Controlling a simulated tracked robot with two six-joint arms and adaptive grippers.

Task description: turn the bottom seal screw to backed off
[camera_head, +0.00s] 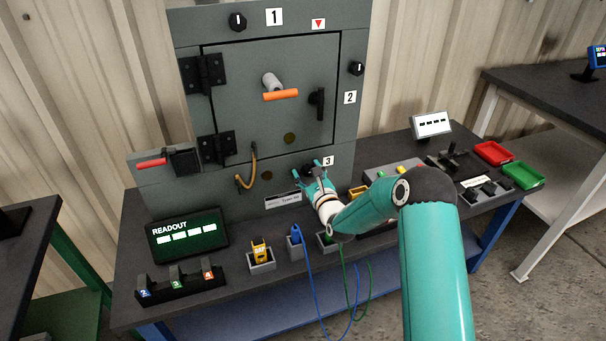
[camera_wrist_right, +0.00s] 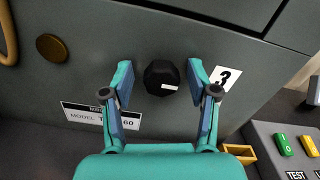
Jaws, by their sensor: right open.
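The bottom seal screw is a black faceted knob on the grey enclosure front beside the label 3 (camera_head: 328,160). In the right wrist view the knob (camera_wrist_right: 160,74) has a short white mark on its lower right part, lying almost level. My right gripper (camera_head: 312,168) is open in front of it. In the wrist view the fingers of the right gripper (camera_wrist_right: 160,72) stand one on each side of the knob, with a gap on both sides. In the head view the gripper partly hides the knob. My left gripper is not in view.
The enclosure door (camera_head: 225,115) above is closed, with an orange-handled lever (camera_head: 280,95). Other knobs sit by labels 1 (camera_head: 238,21) and 2 (camera_head: 356,68). A cable loop (camera_head: 252,165) hangs left of the gripper. Plug holders and a readout (camera_head: 187,236) stand on the bench below.

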